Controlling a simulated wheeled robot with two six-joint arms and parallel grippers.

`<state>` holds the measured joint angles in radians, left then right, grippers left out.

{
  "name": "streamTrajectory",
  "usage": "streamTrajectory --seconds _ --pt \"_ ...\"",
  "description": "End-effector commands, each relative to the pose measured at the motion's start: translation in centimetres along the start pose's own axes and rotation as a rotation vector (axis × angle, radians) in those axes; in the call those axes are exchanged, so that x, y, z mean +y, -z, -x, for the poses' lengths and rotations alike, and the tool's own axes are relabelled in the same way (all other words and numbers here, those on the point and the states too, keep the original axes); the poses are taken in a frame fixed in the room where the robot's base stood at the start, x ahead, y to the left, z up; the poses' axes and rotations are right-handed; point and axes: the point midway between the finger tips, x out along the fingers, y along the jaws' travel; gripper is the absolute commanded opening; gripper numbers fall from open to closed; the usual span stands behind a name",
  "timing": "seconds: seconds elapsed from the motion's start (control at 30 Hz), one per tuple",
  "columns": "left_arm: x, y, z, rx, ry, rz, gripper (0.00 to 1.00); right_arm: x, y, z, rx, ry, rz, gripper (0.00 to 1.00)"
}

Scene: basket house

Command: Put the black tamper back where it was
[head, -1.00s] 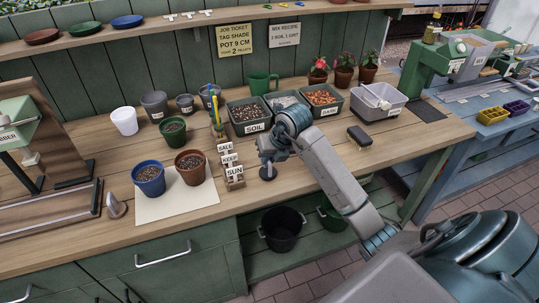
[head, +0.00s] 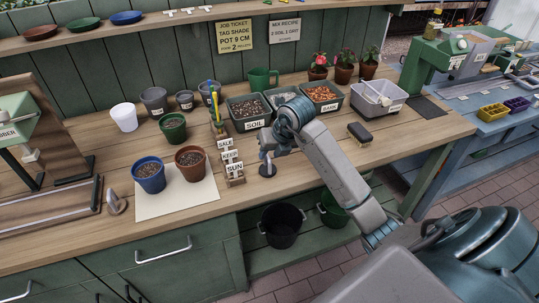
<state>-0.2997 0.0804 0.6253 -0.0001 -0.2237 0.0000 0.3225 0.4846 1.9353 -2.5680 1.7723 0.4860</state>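The black tamper (head: 267,170) stands upright on the wooden bench, just right of the SALE, KEEP and SUN label blocks (head: 231,160). Its dark round foot shows near the bench's front edge. My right gripper (head: 267,152) is directly above it, at the top of its stem. The fingers are small and partly hidden by my wrist, so I cannot tell whether they are closed on the stem or apart from it. My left gripper is not in view.
The SOIL tray (head: 254,125) and BARK tray (head: 322,107) stand behind my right wrist. A brush (head: 360,133) lies to the right. Blue (head: 149,186) and brown (head: 190,175) filled pots stand on a pale sheet (head: 179,204) at left. Bench around the tamper's right is clear.

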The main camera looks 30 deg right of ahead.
Motion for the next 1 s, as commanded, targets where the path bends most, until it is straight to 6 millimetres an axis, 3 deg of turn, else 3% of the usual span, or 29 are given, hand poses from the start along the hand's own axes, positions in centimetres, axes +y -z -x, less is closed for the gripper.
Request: streamTrajectory --seconds 0.3,0.5,1.0 --pt "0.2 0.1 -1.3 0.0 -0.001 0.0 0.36 -0.1 0.0 6.8 -0.006 0.002 0.004 0.33" --pt "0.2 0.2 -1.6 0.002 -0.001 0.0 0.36 0.0 0.0 9.6 -0.001 0.001 0.002 0.33" --pt "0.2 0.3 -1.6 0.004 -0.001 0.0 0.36 0.0 0.1 10.5 0.001 0.0 0.001 0.33"
